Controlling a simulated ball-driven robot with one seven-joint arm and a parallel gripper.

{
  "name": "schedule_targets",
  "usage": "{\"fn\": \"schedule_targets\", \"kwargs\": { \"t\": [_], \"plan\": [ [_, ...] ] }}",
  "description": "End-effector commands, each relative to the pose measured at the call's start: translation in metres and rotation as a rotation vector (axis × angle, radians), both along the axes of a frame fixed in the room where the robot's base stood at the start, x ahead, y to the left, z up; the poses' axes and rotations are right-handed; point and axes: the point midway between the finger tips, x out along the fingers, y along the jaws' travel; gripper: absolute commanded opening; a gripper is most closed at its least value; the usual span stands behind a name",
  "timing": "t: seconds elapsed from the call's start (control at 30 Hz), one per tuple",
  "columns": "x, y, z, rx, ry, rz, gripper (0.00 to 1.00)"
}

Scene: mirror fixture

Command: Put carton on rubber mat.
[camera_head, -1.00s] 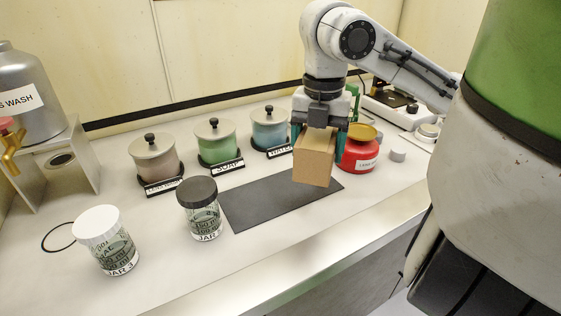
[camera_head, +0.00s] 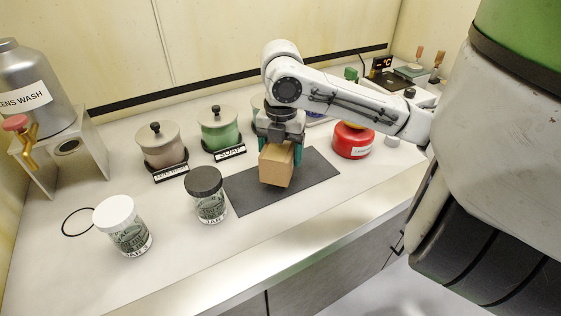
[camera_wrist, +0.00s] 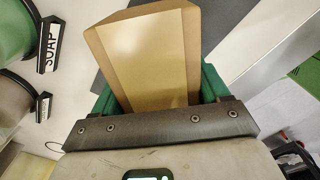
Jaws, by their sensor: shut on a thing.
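The carton (camera_head: 275,167) is a plain brown box. My gripper (camera_head: 279,150) is shut on it, with green fingers on either side. The carton is over the dark grey rubber mat (camera_head: 240,198), near its middle. I cannot tell whether its bottom touches the mat. In the wrist view the carton (camera_wrist: 150,60) fills the space between the green fingers, and part of the mat (camera_wrist: 85,42) shows behind it. The carton and gripper hide the middle of the mat.
A black-lidded jar (camera_head: 207,196) stands at the mat's left edge, a white-lidded jar (camera_head: 123,228) farther left. A green soap pot (camera_head: 221,131) and a beige pot (camera_head: 160,147) stand behind. A red container (camera_head: 352,141) is right of the mat. The counter's front edge is near.

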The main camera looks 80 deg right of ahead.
Motion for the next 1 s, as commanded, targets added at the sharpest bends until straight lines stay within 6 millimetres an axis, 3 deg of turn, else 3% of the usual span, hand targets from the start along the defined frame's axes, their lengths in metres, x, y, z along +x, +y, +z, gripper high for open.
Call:
{"fn": "schedule_targets", "kwargs": {
  "t": [0.2, 0.67, 0.7, 0.93, 1.0],
  "plan": [
    [0.002, 0.000, -0.029, 0.002, 0.001, 0.000, 0.35],
    [0.002, -0.001, -0.037, 0.000, 0.000, 0.000, 0.35],
    [0.002, 0.000, -0.035, 0.000, 0.000, 0.000, 0.78],
    [0.002, 0.000, -0.035, 0.001, 0.000, 0.000, 1.00],
    [0.002, 0.000, -0.035, 0.001, 0.000, 0.000, 1.00]
  ]
}}
